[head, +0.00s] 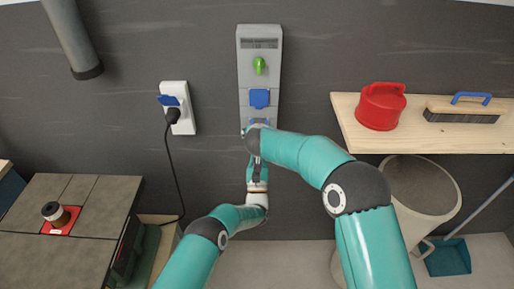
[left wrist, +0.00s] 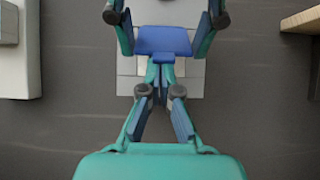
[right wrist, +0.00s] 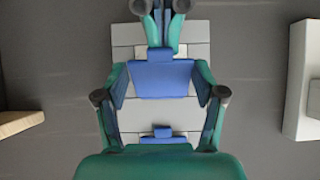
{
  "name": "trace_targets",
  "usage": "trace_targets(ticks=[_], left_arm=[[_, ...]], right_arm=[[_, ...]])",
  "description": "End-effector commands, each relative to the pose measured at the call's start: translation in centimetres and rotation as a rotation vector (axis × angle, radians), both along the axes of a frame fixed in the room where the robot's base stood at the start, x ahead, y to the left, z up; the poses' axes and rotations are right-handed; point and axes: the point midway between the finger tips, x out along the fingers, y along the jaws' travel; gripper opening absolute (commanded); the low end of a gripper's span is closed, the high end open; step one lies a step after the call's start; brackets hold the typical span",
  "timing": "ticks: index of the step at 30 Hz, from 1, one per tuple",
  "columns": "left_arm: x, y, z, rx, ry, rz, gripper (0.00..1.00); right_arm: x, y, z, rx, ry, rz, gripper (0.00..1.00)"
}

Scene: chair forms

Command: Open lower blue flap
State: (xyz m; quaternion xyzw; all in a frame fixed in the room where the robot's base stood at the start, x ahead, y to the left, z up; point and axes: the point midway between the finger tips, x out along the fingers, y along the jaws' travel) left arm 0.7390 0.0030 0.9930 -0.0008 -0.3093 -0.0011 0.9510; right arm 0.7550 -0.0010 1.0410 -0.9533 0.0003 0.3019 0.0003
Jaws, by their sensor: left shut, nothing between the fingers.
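The lower blue flap (head: 259,121) is on the grey wall panel (head: 259,43); my right arm partly covers it in the head view. It shows large in the left wrist view (left wrist: 162,40) and the right wrist view (right wrist: 162,80). I cannot tell whether it is lifted. My right gripper (right wrist: 160,95) is open, with one finger on each side of the flap; I cannot tell whether they touch it. My left gripper (left wrist: 160,90) is shut and empty, pointing up from below, with its fingertips close to the flap's lower edge.
Above on the panel are an upper blue flap (head: 259,98) and a green knob (head: 259,65). Left is a socket (head: 177,108) with a black plug and cord. Right is a wooden shelf (head: 410,138) with a red container (head: 380,107) and a brush (head: 466,108).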

Motion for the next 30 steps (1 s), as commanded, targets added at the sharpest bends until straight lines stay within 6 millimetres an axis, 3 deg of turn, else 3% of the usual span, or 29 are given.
trace_targets(ticks=[3,17,30], left_arm=[[0.0,0.1,-0.2,0.0,0.007,0.001,0.0],[0.0,0.2,-0.6,0.0,0.015,0.003,0.0],[0.0,0.2,-0.6,0.0,0.016,0.003,0.0]], right_arm=[[-0.1,0.0,-0.1,0.0,0.003,0.0,0.88],[-0.9,0.2,0.3,-0.001,0.006,0.002,0.88],[-7.3,0.1,4.8,-0.001,0.005,0.003,0.88]])
